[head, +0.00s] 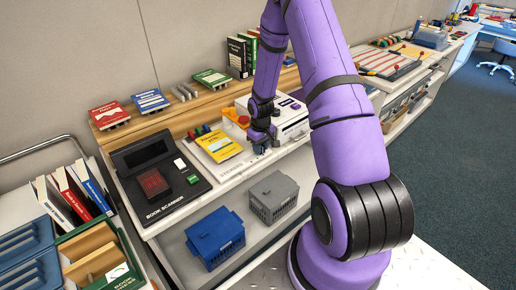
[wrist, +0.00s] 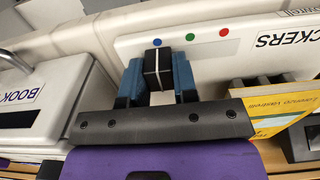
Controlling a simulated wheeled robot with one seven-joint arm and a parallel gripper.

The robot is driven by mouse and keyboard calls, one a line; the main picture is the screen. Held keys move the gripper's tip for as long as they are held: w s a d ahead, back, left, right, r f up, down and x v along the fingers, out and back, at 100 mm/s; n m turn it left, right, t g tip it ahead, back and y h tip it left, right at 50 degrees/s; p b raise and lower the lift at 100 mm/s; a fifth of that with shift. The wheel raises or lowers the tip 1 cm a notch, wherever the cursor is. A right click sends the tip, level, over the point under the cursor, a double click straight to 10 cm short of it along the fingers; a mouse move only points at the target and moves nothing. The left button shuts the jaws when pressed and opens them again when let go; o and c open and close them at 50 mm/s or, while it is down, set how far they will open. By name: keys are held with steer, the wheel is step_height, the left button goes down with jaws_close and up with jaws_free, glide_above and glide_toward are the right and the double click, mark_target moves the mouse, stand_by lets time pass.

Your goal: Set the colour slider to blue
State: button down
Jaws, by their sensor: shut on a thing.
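The colour slider's black knob (wrist: 158,66), with a white centre line, is between the blue fingers of my gripper (wrist: 157,82) in the wrist view. My gripper is shut on it. Beside the knob on the white panel (wrist: 270,28) are a blue dot (wrist: 157,42), a green dot (wrist: 190,37) and a red dot (wrist: 227,32). The knob's white line is about level with the blue dot, at the left end of the row. In the head view my gripper (head: 263,143) is at the counter's front edge; the knob is too hidden there to tell.
A yellow book (head: 218,145) lies left of my gripper, and the black book scanner (head: 160,182) is farther left. A white machine (head: 292,120) stands close on the right. Blue (head: 215,238) and grey (head: 273,197) crates sit on the shelf below.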

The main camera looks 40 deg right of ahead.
steer(key=shift+d, duration=0.2)
steer(key=c, duration=0.9)
jaws_free()
step_height(320, 180, up, 11)
steer(key=shift+f, duration=0.1)
